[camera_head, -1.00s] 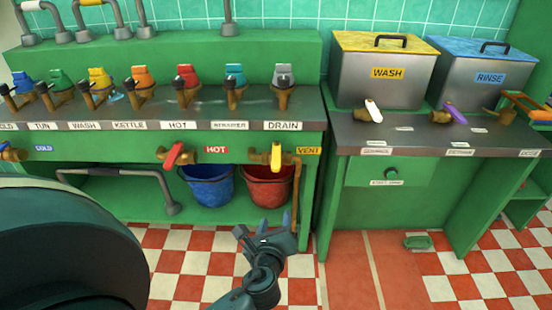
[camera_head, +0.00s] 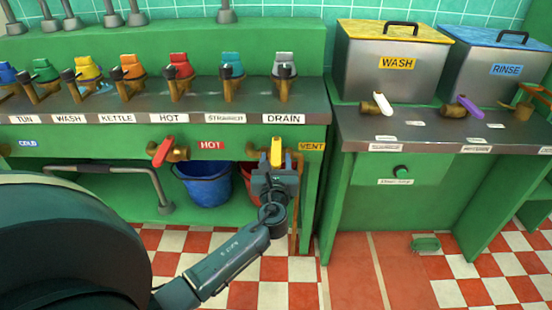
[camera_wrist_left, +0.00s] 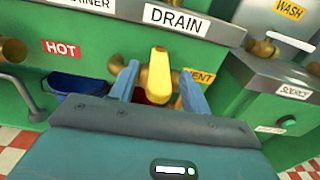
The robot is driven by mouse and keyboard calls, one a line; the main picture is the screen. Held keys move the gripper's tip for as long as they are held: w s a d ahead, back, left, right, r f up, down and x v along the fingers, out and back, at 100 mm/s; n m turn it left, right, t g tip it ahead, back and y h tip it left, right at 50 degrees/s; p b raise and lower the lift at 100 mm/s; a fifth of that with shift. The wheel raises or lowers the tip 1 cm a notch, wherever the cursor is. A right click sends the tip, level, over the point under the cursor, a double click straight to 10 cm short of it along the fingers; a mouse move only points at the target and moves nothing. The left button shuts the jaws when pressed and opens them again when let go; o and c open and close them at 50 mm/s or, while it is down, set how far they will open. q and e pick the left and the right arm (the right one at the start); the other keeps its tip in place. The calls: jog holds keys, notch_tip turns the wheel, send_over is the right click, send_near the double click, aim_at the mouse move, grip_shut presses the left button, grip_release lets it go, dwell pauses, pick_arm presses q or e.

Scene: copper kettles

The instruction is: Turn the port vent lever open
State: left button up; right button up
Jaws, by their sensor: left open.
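The vent lever (camera_head: 276,151) is a yellow handle on a brass valve, on the green front panel beside the yellow VENT label (camera_head: 312,147). It stands upright. My left gripper (camera_head: 276,168) is just in front of and below it in the head view, hiding the lower part of the valve. In the left wrist view the yellow lever (camera_wrist_left: 159,72) shows between the two blue fingers of the open left gripper (camera_wrist_left: 158,86), with a gap to each side. I cannot tell whether the fingers touch it. My right gripper is not in view.
A red lever (camera_head: 163,152) by the HOT label is to the left. A blue bucket (camera_head: 203,186) and a partly hidden red bucket (camera_head: 247,180) stand below. A brass pipe runs down at the right. The counter edge with the DRAIN label (camera_head: 284,119) overhangs above.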

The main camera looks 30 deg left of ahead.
aim_at(276, 152)
pick_arm(q)
jog(key=shift+x, duration=1.15)
jog(key=shift+c, duration=0.6)
grip_shut()
